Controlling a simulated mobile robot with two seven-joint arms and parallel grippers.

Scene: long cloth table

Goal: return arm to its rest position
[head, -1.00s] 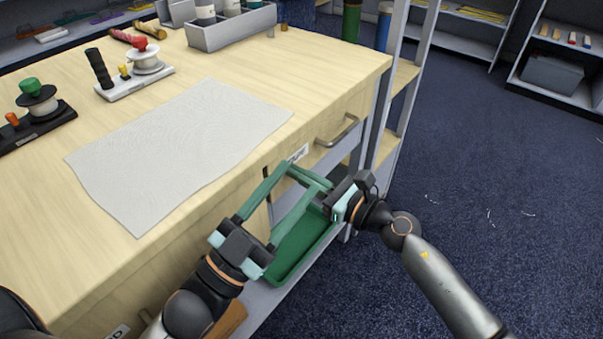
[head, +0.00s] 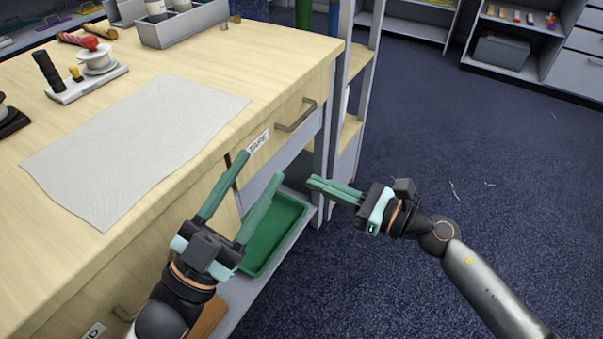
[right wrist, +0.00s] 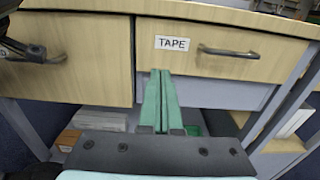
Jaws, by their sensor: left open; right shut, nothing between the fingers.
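My left gripper (head: 260,166) is open and empty in front of the table's drawer side, its two green fingers spread apart. My right gripper (head: 311,180) is shut with nothing between its fingers, held over the blue floor to the right of the left gripper. Its closed fingers (right wrist: 161,75) also show in the right wrist view, pointing toward the drawer front labelled TAPE (right wrist: 207,50). The two grippers are apart. The same drawer (head: 285,127) is closed in the head view.
A green tray (head: 297,214) lies on the low shelf under the drawers. The drawer handle (head: 297,115) sticks out from the table front. A grey cloth (head: 130,140) lies on the tabletop. Shelf posts (head: 345,110) stand beyond the table corner.

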